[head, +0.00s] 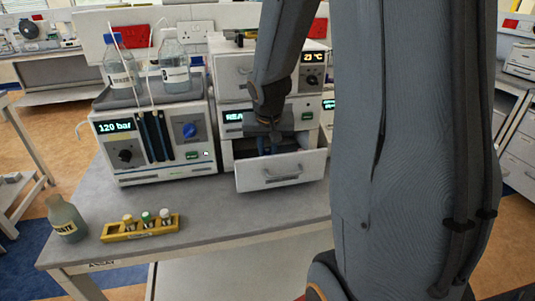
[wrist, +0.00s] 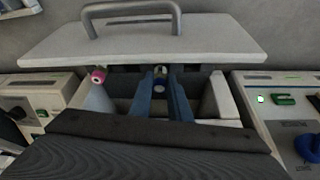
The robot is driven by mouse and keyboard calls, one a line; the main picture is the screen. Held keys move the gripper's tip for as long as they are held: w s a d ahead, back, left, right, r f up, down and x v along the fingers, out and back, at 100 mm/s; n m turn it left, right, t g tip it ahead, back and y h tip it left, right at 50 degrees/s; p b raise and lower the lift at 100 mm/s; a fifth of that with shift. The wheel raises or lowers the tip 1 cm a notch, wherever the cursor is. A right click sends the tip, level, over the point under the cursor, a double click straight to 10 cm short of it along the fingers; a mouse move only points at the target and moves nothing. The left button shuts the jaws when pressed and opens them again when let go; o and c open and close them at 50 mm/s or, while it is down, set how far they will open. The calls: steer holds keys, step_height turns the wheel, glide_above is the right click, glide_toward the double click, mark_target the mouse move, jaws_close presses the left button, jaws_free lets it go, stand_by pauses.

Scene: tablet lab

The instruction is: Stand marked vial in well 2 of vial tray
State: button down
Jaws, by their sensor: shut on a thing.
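My gripper (head: 276,142) reaches down into an open white drawer (head: 285,179) of the instrument stack. In the wrist view its two blue fingers (wrist: 163,88) are shut on a small vial (wrist: 160,72) with a pale top and a blue patch. The fingers cover much of this vial, and I cannot tell whether its base touches anything. The drawer front (wrist: 190,45) is just beyond the fingertips. A pink-topped vial (wrist: 97,77) shows to the left of the fingers. The tray and its well numbers cannot be made out inside the drawer.
A yellow rack (head: 142,235) with several capped vials stands at the bench's front left, beside a labelled bottle (head: 66,218). A pump unit (head: 155,145) showing 120 bar stands left of the drawer. The bench (head: 210,215) before the drawer is clear.

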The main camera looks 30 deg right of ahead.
steer(key=shift+f, duration=0.7)
steer(key=shift+f, duration=0.15)
steer(key=c, duration=1.7)
jaws_free()
steer(key=shift+o, duration=0.2)
steer(key=shift+s+r, duration=0.1)
steer(key=shift+r, duration=0.5)
steer(key=b+v, duration=0.1)
steer(key=v, duration=1)
steer(key=shift+s+a, duration=0.1)
